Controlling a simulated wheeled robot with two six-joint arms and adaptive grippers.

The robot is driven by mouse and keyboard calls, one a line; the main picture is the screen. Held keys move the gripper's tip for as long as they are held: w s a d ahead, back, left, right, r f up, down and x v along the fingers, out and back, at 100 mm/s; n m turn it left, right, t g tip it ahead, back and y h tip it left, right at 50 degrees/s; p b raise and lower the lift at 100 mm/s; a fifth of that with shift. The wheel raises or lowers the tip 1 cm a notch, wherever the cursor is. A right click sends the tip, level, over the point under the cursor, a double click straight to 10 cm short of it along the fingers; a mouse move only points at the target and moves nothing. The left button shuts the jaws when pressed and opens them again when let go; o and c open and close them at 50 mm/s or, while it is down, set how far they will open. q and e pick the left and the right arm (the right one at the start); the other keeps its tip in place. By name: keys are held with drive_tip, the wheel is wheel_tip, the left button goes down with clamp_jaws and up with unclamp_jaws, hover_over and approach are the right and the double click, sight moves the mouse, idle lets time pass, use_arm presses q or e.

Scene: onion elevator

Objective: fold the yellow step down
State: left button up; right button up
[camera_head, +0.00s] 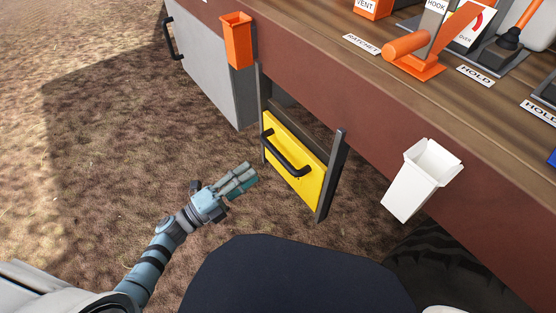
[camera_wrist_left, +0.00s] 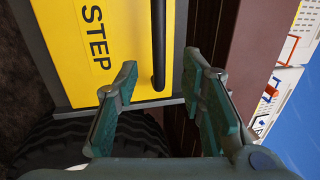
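The yellow step (camera_head: 303,178) stands upright between two dark side posts below the wooden deck. A black bar handle (camera_head: 287,158) runs across its upper face. My left gripper (camera_head: 246,177) is in front of the step, to the left of it in the head view, apart from it. In the left wrist view the two fingers (camera_wrist_left: 160,66) are spread and empty. The handle (camera_wrist_left: 158,45) shows between and beyond them, and the yellow panel (camera_wrist_left: 120,45) carries the word STEP. My right gripper is in neither view.
An orange bin (camera_head: 237,42) and a white bin (camera_head: 421,181) hang on the deck's side. A grey box (camera_head: 207,65) is left of the step, a dark tire (camera_head: 450,262) right of it. Labelled levers (camera_head: 425,50) stand on the deck. Bare ground lies left.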

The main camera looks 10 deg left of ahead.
sight(279, 153)
use_arm(q)
drive_tip(key=x, duration=1)
drive_tip(key=shift+w+d+b, duration=0.1)
drive_tip(key=shift+w+b, duration=0.15)
drive_tip(key=shift+b, duration=0.1)
clamp_jaws()
